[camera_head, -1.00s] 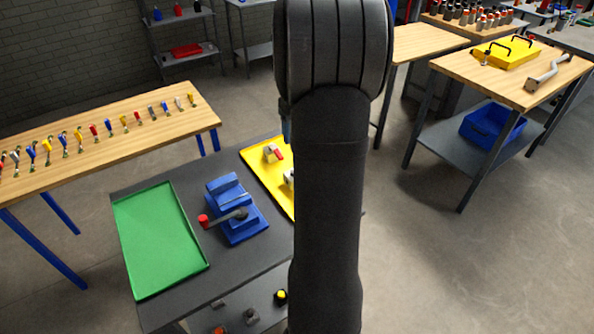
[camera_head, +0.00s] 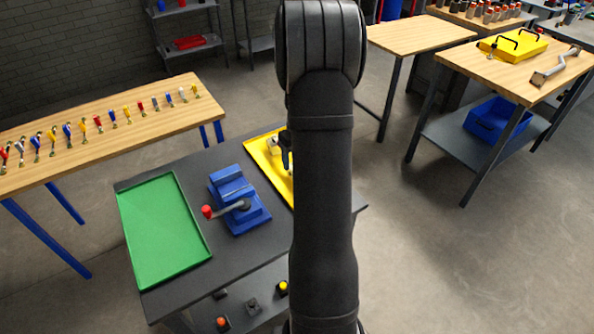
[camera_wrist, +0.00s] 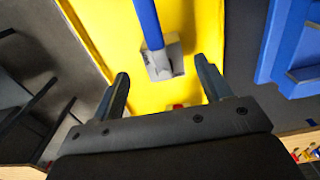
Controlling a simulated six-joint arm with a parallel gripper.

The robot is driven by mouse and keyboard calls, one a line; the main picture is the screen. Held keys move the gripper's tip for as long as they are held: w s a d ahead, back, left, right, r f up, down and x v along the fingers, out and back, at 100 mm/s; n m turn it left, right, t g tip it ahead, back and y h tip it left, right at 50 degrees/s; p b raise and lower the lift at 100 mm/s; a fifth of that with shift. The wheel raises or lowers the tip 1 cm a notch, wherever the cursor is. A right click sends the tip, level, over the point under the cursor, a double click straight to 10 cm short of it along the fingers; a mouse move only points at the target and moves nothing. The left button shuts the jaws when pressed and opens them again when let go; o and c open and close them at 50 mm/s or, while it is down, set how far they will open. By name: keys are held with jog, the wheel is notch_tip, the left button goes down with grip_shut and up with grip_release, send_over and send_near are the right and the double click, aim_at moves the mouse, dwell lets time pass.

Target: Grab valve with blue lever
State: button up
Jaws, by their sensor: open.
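In the wrist view, a valve with a grey metal body (camera_wrist: 164,60) and a long blue lever (camera_wrist: 148,22) is on the yellow tray (camera_wrist: 205,28). The fingers do not appear to touch the valve.
A blue vise (camera_head: 238,205) with a red-knobbed handle stands between the yellow tray and an empty green tray (camera_head: 165,235) on the dark table. A wooden bench (camera_head: 150,112) at left holds a row of valves with coloured levers.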

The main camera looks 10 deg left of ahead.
jog(key=f, duration=0.4)
jog(key=shift+a+f, duration=0.1)
jog(key=shift+a, duration=0.2)
jog(key=c, duration=1.4)
